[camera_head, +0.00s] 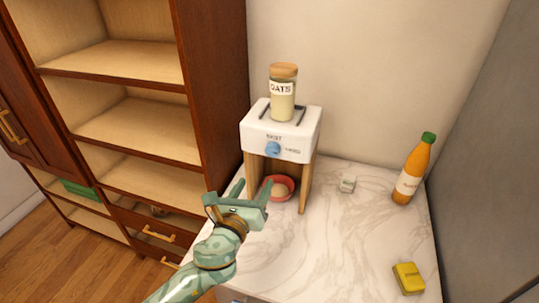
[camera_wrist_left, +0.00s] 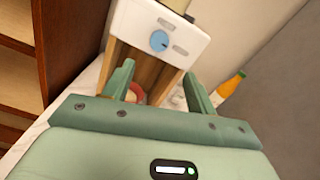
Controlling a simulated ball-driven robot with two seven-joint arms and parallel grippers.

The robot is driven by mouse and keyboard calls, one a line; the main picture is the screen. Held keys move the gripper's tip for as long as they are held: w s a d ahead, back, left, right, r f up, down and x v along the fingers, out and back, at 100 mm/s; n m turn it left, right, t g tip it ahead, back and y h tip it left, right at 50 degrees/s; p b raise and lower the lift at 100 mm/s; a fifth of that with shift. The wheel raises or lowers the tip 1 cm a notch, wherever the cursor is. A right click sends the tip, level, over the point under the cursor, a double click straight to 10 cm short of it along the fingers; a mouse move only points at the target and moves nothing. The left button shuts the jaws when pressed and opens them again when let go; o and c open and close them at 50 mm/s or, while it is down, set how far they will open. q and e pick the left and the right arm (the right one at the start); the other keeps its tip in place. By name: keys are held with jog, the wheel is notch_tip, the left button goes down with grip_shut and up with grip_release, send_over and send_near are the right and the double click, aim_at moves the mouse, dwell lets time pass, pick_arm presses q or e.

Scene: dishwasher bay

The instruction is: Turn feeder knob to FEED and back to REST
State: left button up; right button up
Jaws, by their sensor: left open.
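The feeder (camera_head: 281,132) is a white box on wooden legs on the marble counter. Its blue knob (camera_head: 273,149) is on the front face, with a REST label above it and another label to its right. The knob also shows in the left wrist view (camera_wrist_left: 159,41). A jar of oats (camera_head: 283,98) stands on top, and a red bowl (camera_head: 289,185) sits beneath. My left gripper (camera_head: 245,187) is open and empty, below and in front of the knob and apart from it. In the left wrist view its fingers (camera_wrist_left: 158,88) are spread below the knob. My right gripper is not in view.
On the marble counter (camera_head: 330,245), an orange bottle (camera_head: 412,172), a small white item (camera_head: 347,184) and a yellow sponge-like block (camera_head: 408,278) stand to the right. A wooden shelf unit (camera_head: 135,121) is on the left. The counter's middle is clear.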

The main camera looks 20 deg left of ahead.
aim_at(271, 153)
pick_arm(q)
jog(key=w, duration=1.3)
jog(key=shift+d+b, duration=0.15)
jog(key=shift+b, duration=0.15)
jog(key=shift+s, duration=0.1)
jog(key=c, duration=1)
